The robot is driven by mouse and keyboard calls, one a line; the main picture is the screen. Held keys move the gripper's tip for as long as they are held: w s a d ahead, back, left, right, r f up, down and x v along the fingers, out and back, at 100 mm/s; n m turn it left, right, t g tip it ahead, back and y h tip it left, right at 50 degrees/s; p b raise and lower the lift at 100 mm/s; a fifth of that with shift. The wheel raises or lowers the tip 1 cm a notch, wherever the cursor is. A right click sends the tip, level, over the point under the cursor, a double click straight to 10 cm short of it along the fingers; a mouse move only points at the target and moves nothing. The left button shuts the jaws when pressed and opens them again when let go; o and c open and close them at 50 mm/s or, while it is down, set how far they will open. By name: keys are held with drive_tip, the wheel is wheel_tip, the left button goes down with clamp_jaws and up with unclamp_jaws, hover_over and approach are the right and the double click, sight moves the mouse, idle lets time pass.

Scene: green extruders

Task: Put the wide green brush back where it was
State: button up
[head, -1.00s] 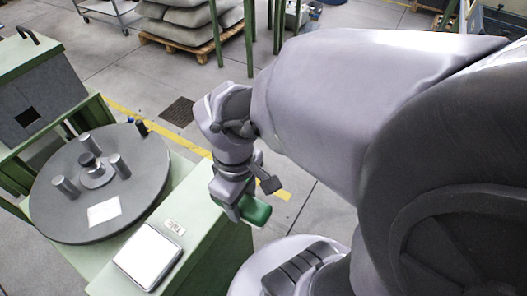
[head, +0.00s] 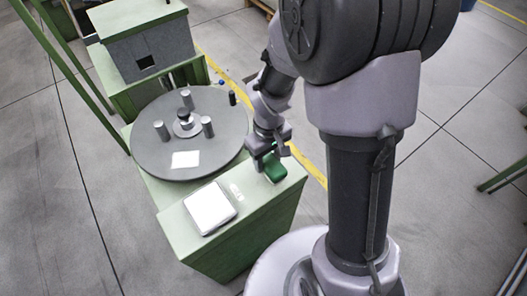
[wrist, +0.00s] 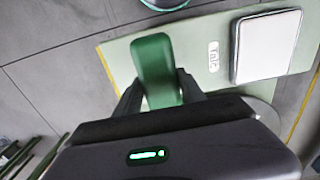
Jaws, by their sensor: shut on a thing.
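The green brush (head: 275,170) is held by my gripper (head: 267,158) over the right corner of the green bench, near its edge. In the wrist view the brush (wrist: 152,60) shows as a smooth, rounded green block between the two dark fingers of my gripper (wrist: 160,92), which are shut on it. Its bristles are not visible. In the wrist view it lies over the pale green bench top (wrist: 195,75), left of a small white label (wrist: 213,57). I cannot tell whether it touches the bench.
A white, dark-edged pad (head: 210,208) lies on the bench (head: 262,205). A round grey table (head: 150,135) with several upright posts and a white card (head: 186,159) stands behind it. A grey box with a green lid (head: 148,50) stands farther back. Open floor lies left.

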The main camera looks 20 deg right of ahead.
sight(266, 165)
drive_tip(key=shift+w+a+f+b, duration=0.15)
drive_tip(key=shift+f+b, duration=0.45)
drive_tip(key=shift+f, duration=0.45)
drive_tip(key=shift+w+d+f+b, duration=0.15)
drive_tip(key=shift+f+b, duration=0.4)
drive_tip(key=shift+f, duration=0.45)
drive_tip(key=o, duration=1.3)
drive_tip(key=shift+a+r, duration=0.1)
drive_tip(key=shift+r, duration=0.1)
wheel_tip(266, 165, up, 12)
drive_tip(key=p, duration=0.5)
drive_tip(key=shift+r, duration=0.15)
drive_tip(key=s+a+r+m+t, duration=0.1)
drive_tip(key=s+r+m+t, duration=0.1)
drive_tip(key=s+r, duration=0.2)
drive_tip(key=s+a+r+m+t+y, duration=0.1)
drive_tip(key=s+r+m+t, duration=0.1)
drive_tip(key=r, duration=0.5)
drive_tip(key=s+a+r+m+t+y, duration=0.1)
drive_tip(key=s+a+r+m, duration=0.1)
drive_tip(key=s+r+m, duration=0.2)
drive_tip(key=shift+s+r+t, duration=0.4)
drive_tip(key=shift+s+r, duration=0.7)
drive_tip(key=shift+s, duration=0.3)
drive_tip(key=shift+f, duration=0.1)
